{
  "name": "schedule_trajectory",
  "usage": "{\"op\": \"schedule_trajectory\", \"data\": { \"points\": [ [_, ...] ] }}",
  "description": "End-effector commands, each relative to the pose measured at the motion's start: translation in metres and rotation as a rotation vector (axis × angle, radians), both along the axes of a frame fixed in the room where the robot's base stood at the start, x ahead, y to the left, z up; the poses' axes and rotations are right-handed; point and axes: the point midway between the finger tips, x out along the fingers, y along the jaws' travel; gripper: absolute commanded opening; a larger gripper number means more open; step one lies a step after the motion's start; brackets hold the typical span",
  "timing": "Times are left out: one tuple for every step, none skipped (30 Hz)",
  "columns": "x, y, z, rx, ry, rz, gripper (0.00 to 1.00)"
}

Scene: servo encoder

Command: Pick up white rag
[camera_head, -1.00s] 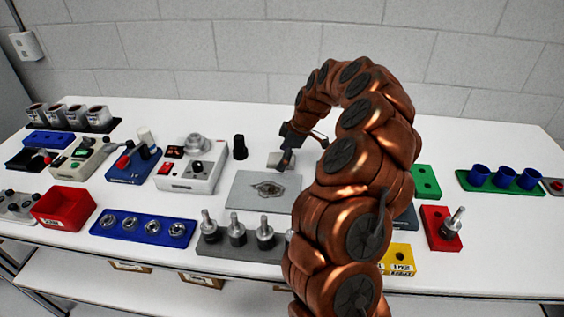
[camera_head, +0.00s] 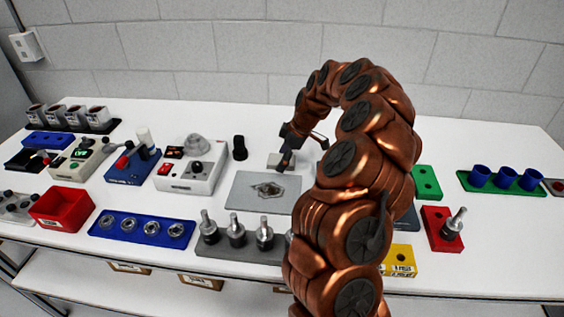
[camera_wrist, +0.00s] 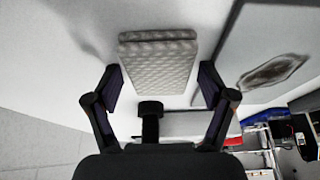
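The white rag (camera_wrist: 158,62) is a folded, quilted pad lying on the white table in the wrist view. Its near end lies between my two fingers, with a gap on each side. My gripper (camera_wrist: 161,92) is open and empty. In the head view, my gripper (camera_head: 287,152) hangs low over the table behind the grey plate. The rag is small there and partly hidden by the fingers. I cannot tell the exact height of the fingertips above the table.
A grey plate with a dark mark (camera_head: 263,192) lies in front of the gripper. A black knob (camera_head: 240,147) and a white control box (camera_head: 190,175) stand to the left. A grey block with several metal pegs (camera_head: 240,243) sits at the front. The table behind is clear.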

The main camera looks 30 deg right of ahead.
Motion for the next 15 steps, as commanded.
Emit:
{"op": "schedule_trajectory", "data": {
  "points": [
    [-0.0001,0.0001,-0.0003,0.000,0.000,0.000,0.71],
    [0.0001,0.0001,-0.0002,0.000,0.000,0.000,0.68],
    [0.0001,0.0001,-0.0002,0.000,0.000,0.000,0.64],
    [0.0000,0.0000,-0.0002,0.000,0.000,0.000,0.61],
    [0.0001,0.0001,-0.0002,0.000,0.000,0.000,0.57],
    [-0.0001,0.0001,-0.0002,0.000,0.000,0.000,0.53],
    [-0.0001,0.0001,-0.0002,0.000,0.000,0.000,0.50],
    [0.0000,0.0001,-0.0002,0.000,0.000,0.000,0.47],
    [-0.0001,0.0001,-0.0002,0.000,0.000,0.000,0.43],
    [0.0000,0.0001,-0.0002,0.000,0.000,0.000,0.40],
    [0.0000,0.0001,-0.0002,0.000,0.000,0.000,0.40],
    [0.0000,0.0001,-0.0002,0.000,0.000,0.000,0.40],
    [-0.0001,0.0001,-0.0002,0.000,0.000,0.000,0.40],
    [-0.0001,0.0001,-0.0002,0.000,0.000,0.000,0.40],
    [-0.0001,0.0001,-0.0002,0.000,0.000,0.000,0.40]
  ]
}}
